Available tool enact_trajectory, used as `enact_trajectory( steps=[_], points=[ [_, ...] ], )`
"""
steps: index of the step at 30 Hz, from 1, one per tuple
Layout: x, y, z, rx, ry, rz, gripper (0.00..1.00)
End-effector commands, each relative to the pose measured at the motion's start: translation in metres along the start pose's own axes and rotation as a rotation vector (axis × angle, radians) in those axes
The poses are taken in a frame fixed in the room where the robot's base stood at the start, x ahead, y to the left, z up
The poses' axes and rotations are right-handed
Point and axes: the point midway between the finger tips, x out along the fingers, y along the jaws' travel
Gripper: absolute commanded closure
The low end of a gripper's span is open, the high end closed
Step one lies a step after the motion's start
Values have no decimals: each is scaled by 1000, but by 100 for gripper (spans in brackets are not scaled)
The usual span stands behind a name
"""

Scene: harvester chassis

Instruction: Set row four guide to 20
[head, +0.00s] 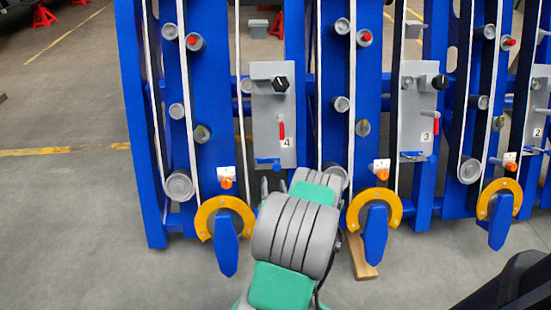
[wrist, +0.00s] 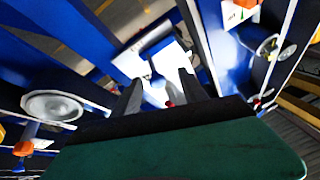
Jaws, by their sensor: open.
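The grey row four panel (head: 273,110) is upright on the blue frame, with a "4" label (head: 286,142), black knob (head: 281,84), red handle (head: 282,130) and blue lever (head: 268,162) at its lower edge. Two orange knobs with small white scale plates flank it, left (head: 227,183) and right (head: 382,177); their readings are too small to tell. My gripper (head: 274,186) is just below the panel, partly hidden by my arm. In the wrist view its dark fingers (wrist: 160,90) are apart, with a pale surface and a small red part (wrist: 170,104) beyond them. Contact cannot be told.
Yellow rings with blue arms hang low on the left (head: 225,225) and right (head: 375,218) of my arm. Panels three (head: 417,105) and two (head: 538,110) stand further right. A wooden block (head: 362,262) lies on the floor.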

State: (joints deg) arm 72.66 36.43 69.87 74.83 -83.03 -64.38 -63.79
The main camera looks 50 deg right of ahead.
Motion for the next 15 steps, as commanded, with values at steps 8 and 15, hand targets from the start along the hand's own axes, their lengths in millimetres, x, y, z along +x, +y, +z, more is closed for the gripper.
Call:
enact_trajectory(
  steps=[8,15],
  points=[
    [16,7,-10,880,40,-24,49],
    [23,9,-20,1820,46,-70,49]
  ],
)
